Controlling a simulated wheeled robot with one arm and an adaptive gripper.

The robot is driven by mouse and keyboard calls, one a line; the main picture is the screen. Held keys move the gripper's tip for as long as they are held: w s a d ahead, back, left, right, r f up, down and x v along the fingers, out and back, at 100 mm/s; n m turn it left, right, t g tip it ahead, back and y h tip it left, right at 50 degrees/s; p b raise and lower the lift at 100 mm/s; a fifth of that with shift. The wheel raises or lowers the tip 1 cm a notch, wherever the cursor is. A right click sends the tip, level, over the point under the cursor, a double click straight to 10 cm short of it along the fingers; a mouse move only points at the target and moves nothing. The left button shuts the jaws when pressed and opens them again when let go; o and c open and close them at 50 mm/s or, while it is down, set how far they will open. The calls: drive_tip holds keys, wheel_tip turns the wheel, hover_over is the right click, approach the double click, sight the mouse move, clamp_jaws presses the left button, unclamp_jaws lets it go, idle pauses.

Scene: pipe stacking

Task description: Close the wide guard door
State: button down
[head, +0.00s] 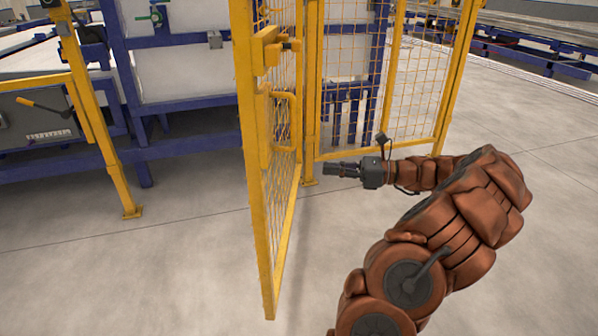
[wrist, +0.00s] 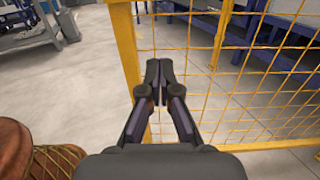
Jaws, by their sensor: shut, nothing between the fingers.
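The guard door (head: 263,200) is a yellow-framed mesh panel. In the head view it stands open, swung out toward me, with its free edge nearest. A yellow pull handle (head: 293,121) and a latch block (head: 266,50) are on it. My gripper (head: 326,169) is to the right of the door, pointing left toward its mesh face, apparently a short gap away. In the wrist view my gripper (wrist: 159,66) is shut and empty, with its fingertips together. Behind it are a yellow upright (wrist: 124,45) and mesh; contact cannot be told.
A yellow mesh fence panel (head: 420,85) stands behind my arm, right of the door. A yellow post (head: 105,150) stands left of the doorway. Blue-framed machinery (head: 180,140) is behind the opening. The grey floor (head: 170,280) in front is clear.

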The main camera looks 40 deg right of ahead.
drive_tip(key=b+x, duration=0.4)
drive_tip(key=x, duration=0.9)
drive_tip(key=shift+w+a, duration=0.15)
